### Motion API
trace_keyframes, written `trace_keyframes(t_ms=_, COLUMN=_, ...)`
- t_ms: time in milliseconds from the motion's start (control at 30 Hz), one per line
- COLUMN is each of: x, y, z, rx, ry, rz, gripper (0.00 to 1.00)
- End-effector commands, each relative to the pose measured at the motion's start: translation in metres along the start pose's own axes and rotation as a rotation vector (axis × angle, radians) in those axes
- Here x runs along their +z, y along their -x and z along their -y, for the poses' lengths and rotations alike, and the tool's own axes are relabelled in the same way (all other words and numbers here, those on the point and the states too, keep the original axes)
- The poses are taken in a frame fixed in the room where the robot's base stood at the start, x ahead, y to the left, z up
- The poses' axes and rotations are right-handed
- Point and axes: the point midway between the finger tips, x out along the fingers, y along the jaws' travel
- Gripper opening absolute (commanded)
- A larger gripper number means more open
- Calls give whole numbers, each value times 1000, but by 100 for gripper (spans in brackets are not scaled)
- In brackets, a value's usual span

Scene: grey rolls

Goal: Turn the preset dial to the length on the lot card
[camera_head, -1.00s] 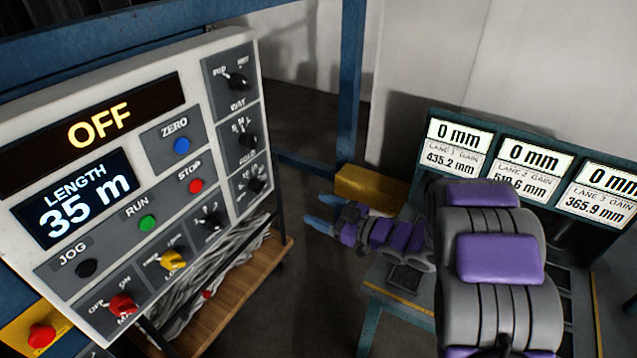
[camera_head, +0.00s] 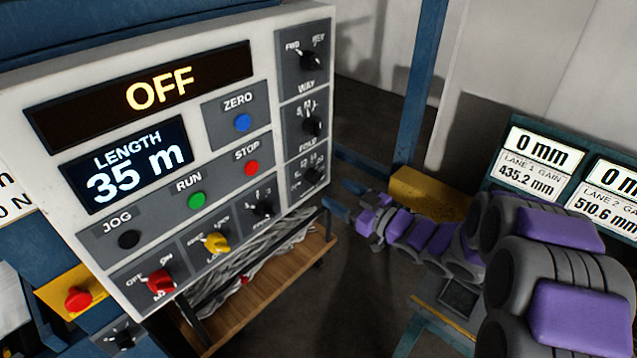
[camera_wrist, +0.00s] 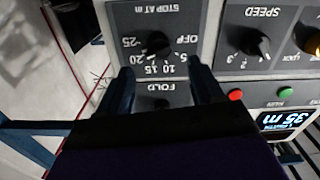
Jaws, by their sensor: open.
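The STOP AT m dial (camera_wrist: 157,43) is a black knob on a grey plate, upside down in the wrist view, with marks OFF, 5, 10, 15, 20 and 25. Its pointer direction is hard to tell. In the head view it appears to be the lowest knob (camera_head: 312,173) of the panel's right column. My gripper (camera_head: 336,196) is open at the panel's lower right. In the wrist view its blue fingers (camera_wrist: 163,76) lie either side of the dial plate, with nothing between them; contact cannot be judged. The amber display (camera_head: 160,90) reads OFF. No readable lot card shows.
The length screen (camera_head: 130,170) reads 35 m. FOLD (camera_head: 311,124) and SPEED (camera_wrist: 255,43) knobs and RUN (camera_head: 197,201) and STOP (camera_head: 251,168) buttons are near. A wooden shelf (camera_head: 265,315) lies below the panel. A white card (camera_head: 14,205) is cut off at the left edge.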

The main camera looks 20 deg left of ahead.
Motion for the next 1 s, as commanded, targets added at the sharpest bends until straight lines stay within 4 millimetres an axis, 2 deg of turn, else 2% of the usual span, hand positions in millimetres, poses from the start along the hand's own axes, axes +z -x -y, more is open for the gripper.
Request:
trace_keyframes(t_ms=200, x=0, y=-35, z=-1, rx=-1, ry=0, rz=-5, gripper=66)
trace_keyframes(t_ms=500, x=2, y=-73, z=0, rx=-1, ry=-2, rz=0, gripper=66)
trace_keyframes(t_ms=900, x=0, y=-78, z=-1, rx=2, ry=-1, rz=-1, gripper=66)
trace_keyframes(t_ms=1000, x=0, y=-77, z=-2, rx=2, ry=-2, rz=-2, gripper=57)
